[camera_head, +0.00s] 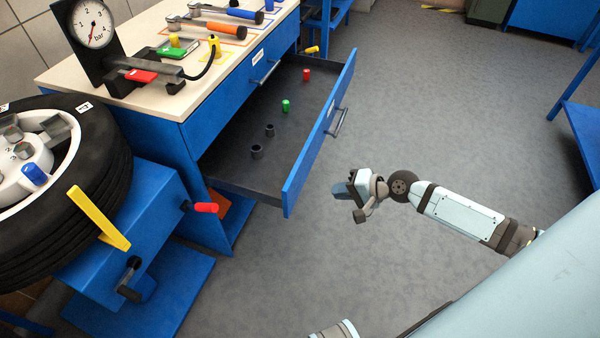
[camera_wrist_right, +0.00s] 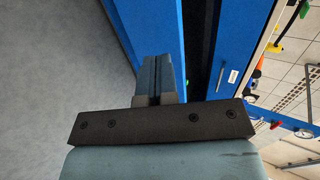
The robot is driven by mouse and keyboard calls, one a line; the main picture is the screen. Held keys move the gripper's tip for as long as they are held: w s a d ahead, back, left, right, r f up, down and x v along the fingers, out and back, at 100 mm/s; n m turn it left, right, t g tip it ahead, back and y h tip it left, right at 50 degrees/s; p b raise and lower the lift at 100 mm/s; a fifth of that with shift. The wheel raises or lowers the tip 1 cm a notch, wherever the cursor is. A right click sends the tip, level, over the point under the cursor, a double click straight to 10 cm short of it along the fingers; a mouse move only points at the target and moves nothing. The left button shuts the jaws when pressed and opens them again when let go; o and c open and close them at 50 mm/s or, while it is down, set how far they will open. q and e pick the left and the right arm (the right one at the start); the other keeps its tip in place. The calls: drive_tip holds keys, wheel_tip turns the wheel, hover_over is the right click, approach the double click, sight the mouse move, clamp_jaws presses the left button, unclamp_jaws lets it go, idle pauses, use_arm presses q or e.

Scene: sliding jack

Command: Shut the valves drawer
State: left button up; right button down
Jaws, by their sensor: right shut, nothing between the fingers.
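The valves drawer (camera_head: 300,165) is pulled far out of the blue workbench (camera_head: 195,150). Its blue front with a grey bar handle (camera_head: 338,122) faces right. The left gripper is not in view.
A pressure gauge (camera_head: 93,24) and tools lie on the bench top. The grey floor right of the drawer is clear. A blue table (camera_head: 585,140) stands at the far right.

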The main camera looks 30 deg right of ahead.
sight(289, 188)
drive_tip(key=x, duration=0.8)
drive_tip(key=r+b+x, duration=0.1)
drive_tip(key=x, duration=0.2)
drive_tip(key=shift+w+a+f, duration=0.15)
drive_tip(key=shift+w+a, duration=0.25)
drive_tip(key=shift+w, duration=0.15)
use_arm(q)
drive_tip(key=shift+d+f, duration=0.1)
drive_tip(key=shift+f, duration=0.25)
use_arm(e)
drive_tip(key=shift+w+a, duration=0.35)
drive_tip(key=shift+w, duration=0.05)
drive_tip(key=shift+w+a, duration=0.4)
use_arm(q)
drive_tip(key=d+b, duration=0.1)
drive_tip(key=b, duration=0.3)
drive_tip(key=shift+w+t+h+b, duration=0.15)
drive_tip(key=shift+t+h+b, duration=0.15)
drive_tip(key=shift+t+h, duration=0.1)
use_arm(e)
drive_tip(key=w+a, duration=1.8)
drive_tip(key=w, duration=0.3)
drive_tip(key=shift+w+a+r, duration=0.2)
drive_tip(key=shift+w+r, duration=0.05)
drive_tip(key=shift+w, duration=0.15)
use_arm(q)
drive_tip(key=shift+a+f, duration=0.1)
use_arm(e)
drive_tip(key=shift+r, duration=0.1)
